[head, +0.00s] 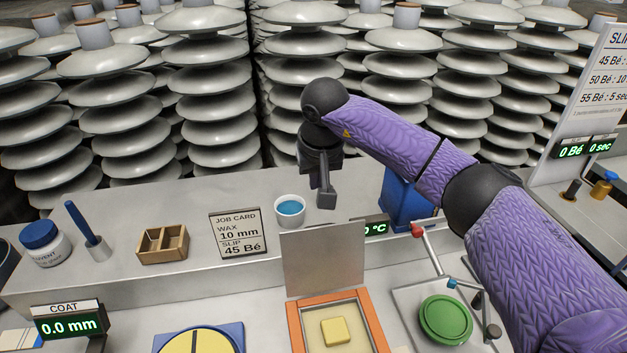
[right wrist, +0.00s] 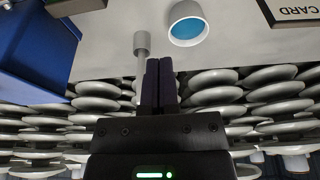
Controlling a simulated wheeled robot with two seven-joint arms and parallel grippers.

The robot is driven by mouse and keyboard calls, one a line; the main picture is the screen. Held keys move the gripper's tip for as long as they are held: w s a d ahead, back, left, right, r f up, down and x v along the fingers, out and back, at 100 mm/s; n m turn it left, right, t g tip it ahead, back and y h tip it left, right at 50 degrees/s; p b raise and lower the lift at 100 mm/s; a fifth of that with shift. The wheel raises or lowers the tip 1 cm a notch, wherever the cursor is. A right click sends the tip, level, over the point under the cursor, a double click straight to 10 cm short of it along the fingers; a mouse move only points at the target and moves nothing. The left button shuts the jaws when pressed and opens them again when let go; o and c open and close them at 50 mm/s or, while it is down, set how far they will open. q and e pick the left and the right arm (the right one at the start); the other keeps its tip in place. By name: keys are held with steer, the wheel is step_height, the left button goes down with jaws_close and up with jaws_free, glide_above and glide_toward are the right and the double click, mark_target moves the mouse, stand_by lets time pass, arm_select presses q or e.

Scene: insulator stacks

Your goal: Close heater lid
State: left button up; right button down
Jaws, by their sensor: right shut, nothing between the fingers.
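The heater (head: 372,325) is an orange-rimmed box at the bottom centre of the head view, with a pale yellow block (head: 335,331) inside. Its lid (head: 322,260), a flat grey panel, stands upright at the heater's back edge, so the heater is open. My right gripper (head: 326,198) hangs above and behind the lid's top edge, apart from it. Its fingers are shut and empty, as also seen in the right wrist view (right wrist: 159,70). The lid and heater do not show in the right wrist view. My left gripper is not in view.
A white cup with blue contents (head: 290,211) stands on the shelf close to the right gripper. A blue box (head: 408,203) stands behind my right arm. A green round piece (head: 446,318) lies right of the heater. Insulator stacks (head: 215,110) fill the background.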

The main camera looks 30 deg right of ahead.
mark_target(322, 254)
steer(key=b+x, duration=0.1)
steer(key=x, duration=0.6)
steer(key=shift+s+a, duration=0.1)
steer(key=shift+s, duration=0.1)
steer(key=shift+s+a+r+p, duration=0.1)
steer(key=shift+s+a+p, duration=0.1)
steer(key=shift+s, duration=0.7)
steer(key=shift+s+a+r+p, duration=0.1)
steer(key=shift+s+a+p, duration=0.15)
steer(key=shift+s, duration=0.6)
